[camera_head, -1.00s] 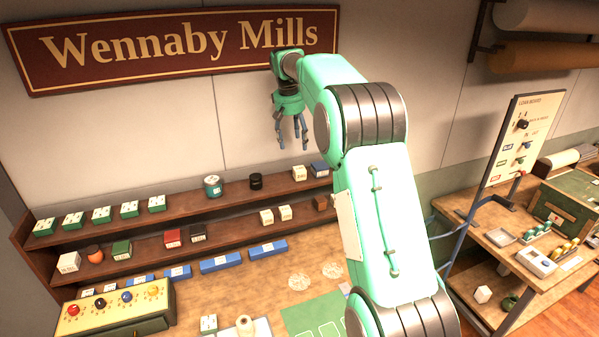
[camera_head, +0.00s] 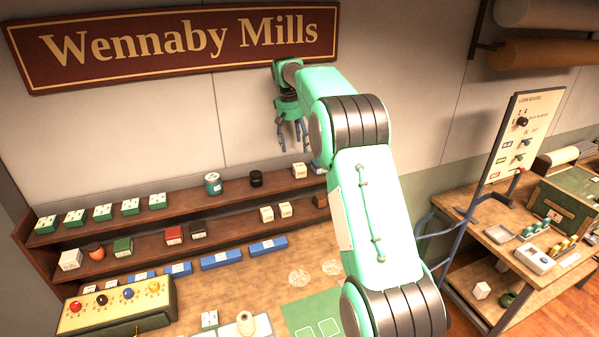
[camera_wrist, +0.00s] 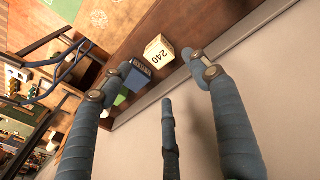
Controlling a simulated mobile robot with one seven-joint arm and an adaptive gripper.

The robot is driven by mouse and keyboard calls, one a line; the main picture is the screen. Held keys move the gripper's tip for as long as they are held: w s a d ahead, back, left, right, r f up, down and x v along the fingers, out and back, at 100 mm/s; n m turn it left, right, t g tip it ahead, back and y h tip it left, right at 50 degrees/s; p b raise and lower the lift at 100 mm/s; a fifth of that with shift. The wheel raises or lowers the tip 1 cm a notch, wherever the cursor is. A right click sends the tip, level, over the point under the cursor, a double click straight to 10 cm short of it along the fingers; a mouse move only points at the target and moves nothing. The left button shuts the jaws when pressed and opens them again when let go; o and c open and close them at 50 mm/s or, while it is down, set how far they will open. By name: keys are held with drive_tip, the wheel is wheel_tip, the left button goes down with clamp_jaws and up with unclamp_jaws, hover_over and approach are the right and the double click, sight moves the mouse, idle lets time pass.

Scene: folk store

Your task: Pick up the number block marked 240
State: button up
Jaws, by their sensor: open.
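The number block marked 240 (camera_wrist: 159,52) is cream with dark digits and stands on a wooden shelf in the wrist view. In the head view, a cream block (camera_head: 299,171) at the right of the upper shelf appears to be the same one; its number is too small to read there. My gripper (camera_head: 294,143) hangs above it with its fingers pointing down. In the wrist view my gripper (camera_wrist: 161,64) is open and empty, with the 240 block showing between its spread fingers and apart from them.
The wall is close behind the shelf. More cream blocks (camera_head: 267,214) stand on the lower shelf.

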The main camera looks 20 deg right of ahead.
sight(299, 166)
drive_tip(key=f, duration=0.4)
drive_tip(key=d+f, duration=0.1)
drive_tip(key=f, duration=0.1)
drive_tip(key=shift+w+f, duration=0.35)
drive_tip(key=shift+f, duration=0.05)
drive_tip(key=shift+w+d+f, duration=0.1)
drive_tip(key=shift+d+f, duration=0.1)
drive_tip(key=shift+f, duration=1.1)
drive_tip(key=shift+w+d+f, duration=0.1)
drive_tip(key=shift+d+f, duration=0.1)
drive_tip(key=shift+f, duration=1.1)
drive_tip(key=c, duration=1.2)
